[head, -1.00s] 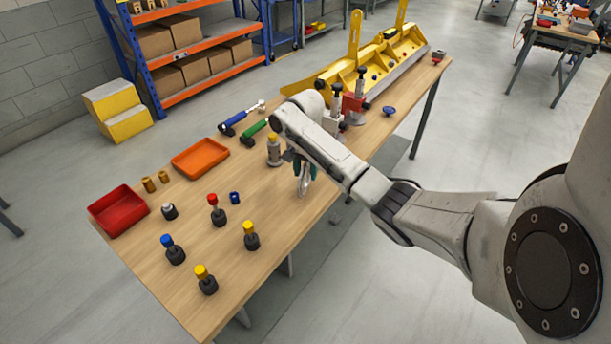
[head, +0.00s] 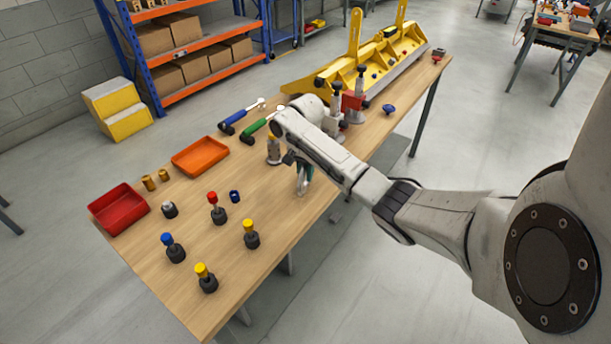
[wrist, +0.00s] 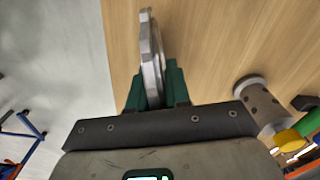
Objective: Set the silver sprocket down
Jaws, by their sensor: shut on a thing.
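The silver sprocket (wrist: 152,55) is held on edge between the green fingers of my gripper (wrist: 158,85) in the wrist view. It shows as a thin grey disc, seen nearly edge-on. In the head view my gripper (head: 305,172) points down over the near right edge of the wooden table (head: 262,208), with the sprocket (head: 301,184) low at its fingertips. I cannot tell whether the sprocket touches the tabletop.
A grey cylinder with a yellow top (head: 273,150) stands close beside my gripper. Several dark knobs with coloured tops, an orange tray (head: 200,170) and a red tray (head: 120,225) lie to the left. Bare wood lies in front of the gripper.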

